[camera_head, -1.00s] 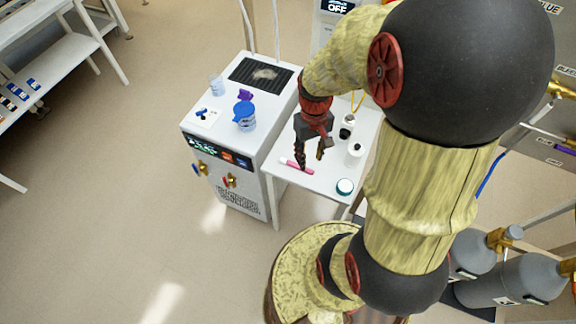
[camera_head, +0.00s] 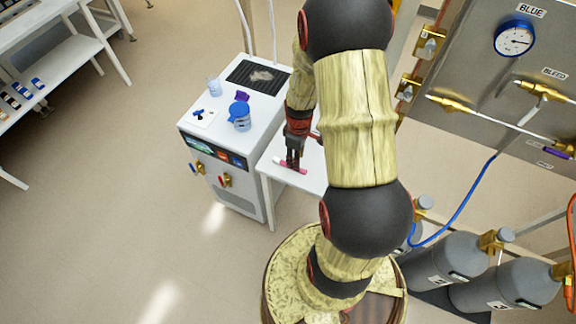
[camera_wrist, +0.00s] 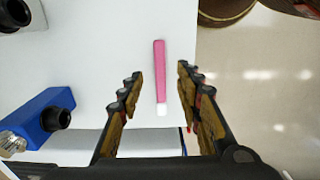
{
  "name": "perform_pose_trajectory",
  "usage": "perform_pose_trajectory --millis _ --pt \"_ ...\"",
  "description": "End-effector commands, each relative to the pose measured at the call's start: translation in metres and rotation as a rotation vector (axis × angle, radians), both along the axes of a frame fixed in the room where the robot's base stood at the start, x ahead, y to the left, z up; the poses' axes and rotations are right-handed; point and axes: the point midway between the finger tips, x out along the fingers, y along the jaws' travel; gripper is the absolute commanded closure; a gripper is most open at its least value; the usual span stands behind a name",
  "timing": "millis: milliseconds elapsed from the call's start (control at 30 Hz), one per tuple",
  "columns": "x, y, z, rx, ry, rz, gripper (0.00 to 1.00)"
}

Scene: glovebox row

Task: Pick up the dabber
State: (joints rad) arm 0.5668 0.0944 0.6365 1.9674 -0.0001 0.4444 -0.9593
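The dabber is likely the thin pink stick with a white end (camera_wrist: 160,72), lying flat on the white side table (camera_head: 312,181). In the head view the pink stick (camera_head: 283,162) shows at the table's left part, partly behind my fingers. My gripper (camera_head: 293,165) points down over it. In the wrist view my gripper (camera_wrist: 160,95) is open, with one finger on each side of the stick's line and gaps on both sides. The white end lies nearest the gripper. I cannot tell the exact height of the fingertips above the table.
A white cabinet (camera_head: 238,180) stands left of the table, with a blue-lidded jar (camera_head: 240,117) and a purple item (camera_head: 241,96) on top. A blue block with a black knob (camera_wrist: 40,117) shows left in the wrist view. A gauge panel (camera_head: 500,80) stands right.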

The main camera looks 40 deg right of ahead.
Motion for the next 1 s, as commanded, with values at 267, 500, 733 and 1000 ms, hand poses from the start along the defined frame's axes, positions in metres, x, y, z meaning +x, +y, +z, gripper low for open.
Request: perform_pose_trajectory --millis 267,500,733,1000 --pt "0.002 0.002 -0.033 0.001 0.001 0.000 0.65" --pt "0.003 0.001 -0.051 -0.001 -0.001 -0.001 0.65" --pt "0.003 0.001 -0.051 -0.001 -0.001 -0.002 0.70" --pt "0.003 0.001 -0.051 -0.001 -0.001 -0.002 0.85"
